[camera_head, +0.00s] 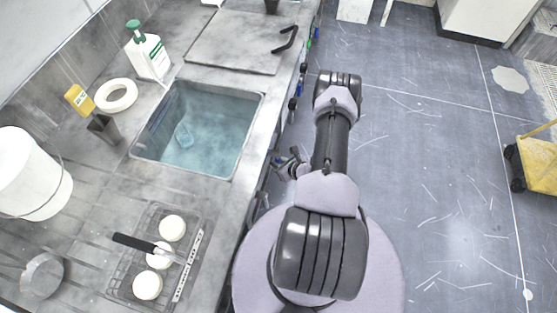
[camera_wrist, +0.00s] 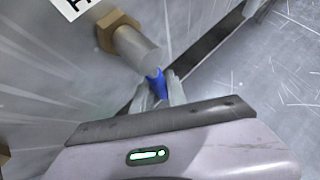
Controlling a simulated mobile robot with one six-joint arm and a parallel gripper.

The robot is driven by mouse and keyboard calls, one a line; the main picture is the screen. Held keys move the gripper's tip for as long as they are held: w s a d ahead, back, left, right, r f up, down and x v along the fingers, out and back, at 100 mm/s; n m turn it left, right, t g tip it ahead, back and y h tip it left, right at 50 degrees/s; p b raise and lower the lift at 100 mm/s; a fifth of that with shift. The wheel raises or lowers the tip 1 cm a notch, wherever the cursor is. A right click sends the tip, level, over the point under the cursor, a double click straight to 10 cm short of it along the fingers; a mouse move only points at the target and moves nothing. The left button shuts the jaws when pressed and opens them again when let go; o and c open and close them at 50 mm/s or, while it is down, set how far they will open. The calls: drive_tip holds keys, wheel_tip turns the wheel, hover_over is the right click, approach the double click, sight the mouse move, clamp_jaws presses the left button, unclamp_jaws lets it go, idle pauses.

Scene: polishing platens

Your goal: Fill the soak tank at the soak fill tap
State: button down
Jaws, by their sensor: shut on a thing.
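My gripper (camera_head: 283,163) is at the counter's front side, right of the tank, low beside the front panel. In the wrist view its fingers (camera_wrist: 157,90) are shut on a blue tap handle (camera_wrist: 157,82). The handle is on a grey cylindrical tap body (camera_wrist: 135,50) with a brass nut (camera_wrist: 117,28). A white label (camera_wrist: 72,5) above is cut off, so its text is unreadable.
A grey lid (camera_head: 230,45) with a black handle lies behind the tank. A green-topped bottle (camera_head: 150,55), a white ring (camera_head: 116,96), a white bucket (camera_head: 30,175) and a wire rack (camera_head: 125,280) with white discs are on the counter. A yellow cart (camera_head: 540,165) stands right; floor between is clear.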

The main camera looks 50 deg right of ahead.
drive_tip(key=shift+a, duration=0.2)
idle(0.4)
drive_tip(key=c, duration=1.6)
unclamp_jaws()
drive_tip(key=shift+s, duration=0.1)
drive_tip(key=p+v, duration=0.6)
drive_tip(key=v, duration=1.1)
drive_tip(key=shift+d+r, duration=0.3)
drive_tip(key=shift+r, duration=0.05)
